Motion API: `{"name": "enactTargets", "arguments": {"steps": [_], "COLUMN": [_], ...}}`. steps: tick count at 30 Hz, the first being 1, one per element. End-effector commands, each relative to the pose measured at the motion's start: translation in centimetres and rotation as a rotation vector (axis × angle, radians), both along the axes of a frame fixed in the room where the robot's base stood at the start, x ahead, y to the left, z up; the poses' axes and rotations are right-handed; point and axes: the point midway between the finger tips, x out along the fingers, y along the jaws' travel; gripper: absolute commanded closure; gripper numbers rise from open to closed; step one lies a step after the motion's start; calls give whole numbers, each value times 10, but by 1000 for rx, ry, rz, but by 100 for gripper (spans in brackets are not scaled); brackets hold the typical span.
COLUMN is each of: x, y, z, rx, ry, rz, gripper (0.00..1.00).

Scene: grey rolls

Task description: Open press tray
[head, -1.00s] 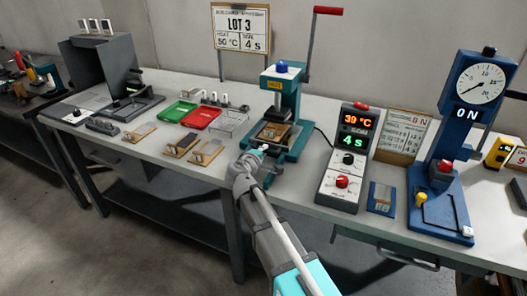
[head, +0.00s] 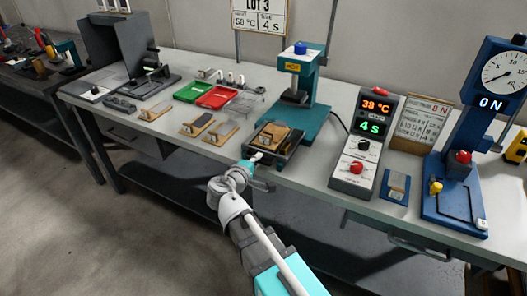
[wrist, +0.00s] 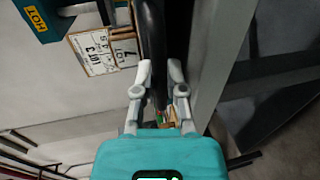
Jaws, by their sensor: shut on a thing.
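The teal press (head: 310,115) has a blue knob on top and a yellow HOT label. Its dark press tray (head: 291,152) sticks out in front of the press, toward the bench's front edge, and carries a tan wooden piece (head: 272,136) with a small metal part. My gripper (head: 256,157) is at the tray's front left. In the wrist view my gripper (wrist: 160,74) has its two fingers on either side of a dark bar (wrist: 151,35), shut on it. The bar seems to be the tray's front or handle; its exact shape is unclear.
Several small wooden pieces (head: 190,127) lie left of the tray, with a red tray (head: 217,97), a green tray (head: 192,91) and a wire rack (head: 247,103) behind them. The floor in front is clear.

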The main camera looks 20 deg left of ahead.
Motion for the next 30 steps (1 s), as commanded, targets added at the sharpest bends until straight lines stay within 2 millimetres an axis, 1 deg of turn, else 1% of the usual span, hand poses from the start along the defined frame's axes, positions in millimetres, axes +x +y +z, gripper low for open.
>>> {"name": "enactTargets", "arguments": {"steps": [1, 4, 15, 16, 20, 21, 30], "x": [-6, -10, -11, -11, -11, -11, -11], "y": [-1, 0, 0, 0, 0, 0, 0], "z": [0, 0, 0, 0, 0, 0, 0], "rx": [1, 2, 1, 1, 0, 0, 1], "ry": [1, 1, 1, 1, 1, 1, 0], "rz": [0, -1, -3, -3, -3, -3, -2], "gripper": [100, 100, 100, 81, 57, 49, 49]}}
